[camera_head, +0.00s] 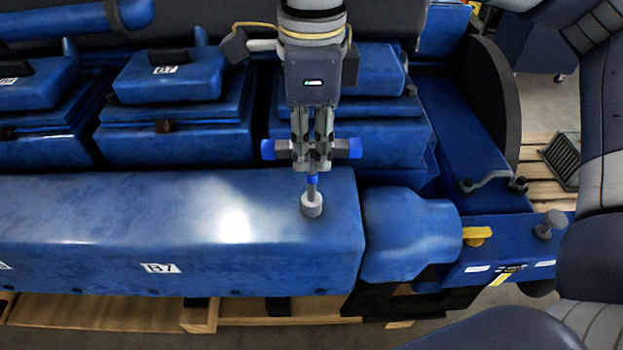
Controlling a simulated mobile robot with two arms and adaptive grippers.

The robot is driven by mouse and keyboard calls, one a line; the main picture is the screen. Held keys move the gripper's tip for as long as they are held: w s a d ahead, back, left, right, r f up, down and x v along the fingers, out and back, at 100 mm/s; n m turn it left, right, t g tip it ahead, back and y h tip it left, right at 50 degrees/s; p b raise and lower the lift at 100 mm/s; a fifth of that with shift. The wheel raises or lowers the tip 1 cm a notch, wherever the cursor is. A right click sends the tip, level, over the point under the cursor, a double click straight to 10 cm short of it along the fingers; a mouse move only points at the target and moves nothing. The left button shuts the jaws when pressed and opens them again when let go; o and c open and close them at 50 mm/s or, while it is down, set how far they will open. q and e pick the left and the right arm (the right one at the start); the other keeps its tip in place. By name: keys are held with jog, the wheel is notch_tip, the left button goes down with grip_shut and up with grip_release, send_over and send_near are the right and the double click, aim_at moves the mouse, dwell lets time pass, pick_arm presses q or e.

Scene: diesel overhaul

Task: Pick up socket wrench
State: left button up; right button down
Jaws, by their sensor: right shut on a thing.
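The socket wrench (311,204) is a T-shaped tool with a blue-ended crossbar and a grey socket at its lower end. It is upright, socket down, above the right end of the long blue engine cover (130,220). I cannot tell whether the socket touches the cover. My right gripper (312,155) points down and is shut on the wrench at its crossbar. The fingers hide the middle of the bar. My left gripper is not in view.
Blue boxy engine covers (166,75) stand in a row behind the wrench. A yellow handle (477,233) and a grey knob (555,219) stick out at the right. Wooden pallet boards (100,313) show below the engine.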

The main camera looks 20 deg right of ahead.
jog(key=shift+r, duration=0.15)
jog(key=shift+r+b, duration=0.6)
jog(key=shift+a+r+b, duration=0.35)
jog(key=shift+r+b, duration=0.3)
jog(key=shift+r, duration=0.25)
jog(key=s+a+r+b, duration=0.1)
jog(key=a+b, duration=0.1)
jog(key=a, duration=0.5)
jog(key=s+a+b, duration=0.2)
jog(key=a, duration=0.6)
jog(key=shift+r, duration=0.4)
jog(key=shift+s, duration=0.1)
